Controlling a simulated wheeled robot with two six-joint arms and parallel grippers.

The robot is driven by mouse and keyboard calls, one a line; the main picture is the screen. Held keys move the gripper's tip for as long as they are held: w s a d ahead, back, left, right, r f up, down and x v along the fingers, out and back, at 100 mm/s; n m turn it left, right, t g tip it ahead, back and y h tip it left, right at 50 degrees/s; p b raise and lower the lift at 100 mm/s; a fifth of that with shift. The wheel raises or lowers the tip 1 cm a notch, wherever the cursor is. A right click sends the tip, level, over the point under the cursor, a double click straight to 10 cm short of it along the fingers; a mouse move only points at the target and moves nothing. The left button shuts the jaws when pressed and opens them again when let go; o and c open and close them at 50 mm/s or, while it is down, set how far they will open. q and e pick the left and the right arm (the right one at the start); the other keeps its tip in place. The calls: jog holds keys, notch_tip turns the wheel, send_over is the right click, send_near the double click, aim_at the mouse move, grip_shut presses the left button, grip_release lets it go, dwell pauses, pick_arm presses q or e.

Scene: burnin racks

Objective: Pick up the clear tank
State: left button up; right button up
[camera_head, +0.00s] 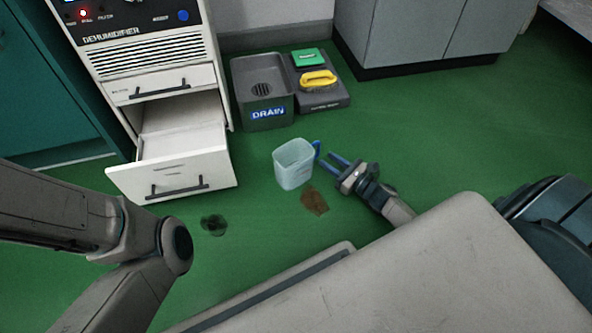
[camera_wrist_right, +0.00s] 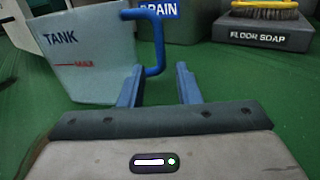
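The clear tank (camera_head: 293,165) stands upright on the green floor in the middle of the head view. It is a pale, see-through bin with a blue handle (camera_head: 317,149) on its right side. In the right wrist view the tank (camera_wrist_right: 85,60) carries the word TANK and a red MAX line. My right gripper (camera_head: 335,160) is open beside the handle. In the right wrist view its blue fingers (camera_wrist_right: 158,85) are apart, with the handle (camera_wrist_right: 152,45) just ahead, near the left finger; contact is unclear. My left arm shows at the left, but its gripper is out of view.
A white dehumidifier (camera_head: 150,55) with an open lower drawer (camera_head: 180,172) stands left of the tank. Behind are a grey DRAIN basin (camera_head: 268,113) and a floor soap tray (camera_head: 327,98) with a yellow brush (camera_head: 318,78). A brown stain (camera_head: 313,201) and dark puddle (camera_head: 214,225) mark the floor.

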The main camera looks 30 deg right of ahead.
aim_at(318, 154)
jog(key=b+x, duration=0.2)
jog(key=x, duration=0.3)
jog(key=shift+w+a, duration=0.1)
jog(key=shift+w, duration=0.25)
grip_shut()
